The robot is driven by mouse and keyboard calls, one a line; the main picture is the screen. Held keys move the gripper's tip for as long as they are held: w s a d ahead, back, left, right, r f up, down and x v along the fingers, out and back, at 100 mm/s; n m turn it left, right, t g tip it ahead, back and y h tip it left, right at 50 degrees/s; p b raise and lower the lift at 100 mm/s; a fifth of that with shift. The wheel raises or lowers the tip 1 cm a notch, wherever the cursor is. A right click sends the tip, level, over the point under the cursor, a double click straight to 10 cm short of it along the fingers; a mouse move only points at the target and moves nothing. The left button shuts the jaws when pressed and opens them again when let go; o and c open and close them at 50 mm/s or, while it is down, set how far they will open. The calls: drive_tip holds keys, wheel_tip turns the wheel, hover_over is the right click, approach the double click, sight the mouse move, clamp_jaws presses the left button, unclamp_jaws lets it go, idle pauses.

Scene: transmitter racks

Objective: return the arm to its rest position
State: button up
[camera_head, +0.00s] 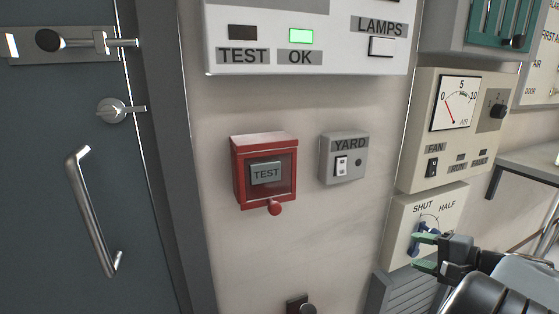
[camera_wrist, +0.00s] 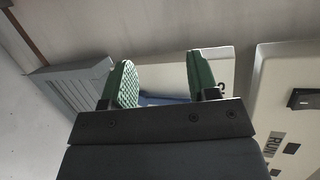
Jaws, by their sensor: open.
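My gripper (camera_head: 426,252) is at the lower right of the head view, with its green fingertips apart and nothing seen between them. It is in front of the SHUT/HALF panel (camera_head: 398,235), whose blue handle (camera_head: 415,243) is partly hidden behind the fingers. In the wrist view my gripper (camera_wrist: 160,82) shows two green ridged pads spread wide. Part of the blue handle (camera_wrist: 160,100) shows behind and between them. I cannot tell whether the fingers touch the handle.
Above the gripper is the FAN panel (camera_head: 425,130) with a gauge and switch. A red TEST box (camera_head: 265,140) and grey YARD switch box (camera_head: 344,143) are on the wall to the left. A grey louvred box (camera_wrist: 72,80) is low beside the gripper. A shelf (camera_head: 530,162) juts out at right.

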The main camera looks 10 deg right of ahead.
drive_tip(key=s+a+r+n+g+h+p, duration=0.1)
drive_tip(key=a+r+n+g+h+p, duration=0.1)
drive_tip(key=a+p, duration=0.5)
drive_tip(key=s+a+r+n+g+h+p, duration=0.1)
drive_tip(key=a+r+n+g+h+p, duration=0.1)
drive_tip(key=a+r+n+g+p, duration=0.2)
drive_tip(key=s+a+r+n+g+h+p, duration=0.1)
drive_tip(key=a+r+n+g+h+p, duration=0.1)
drive_tip(key=a+r+n+p, duration=0.6)
drive_tip(key=a+n+g+p, duration=0.1)
drive_tip(key=a+p, duration=0.2)
drive_tip(key=a, duration=0.4)
drive_tip(key=shift+r+h, duration=0.2)
drive_tip(key=shift+h, duration=0.1)
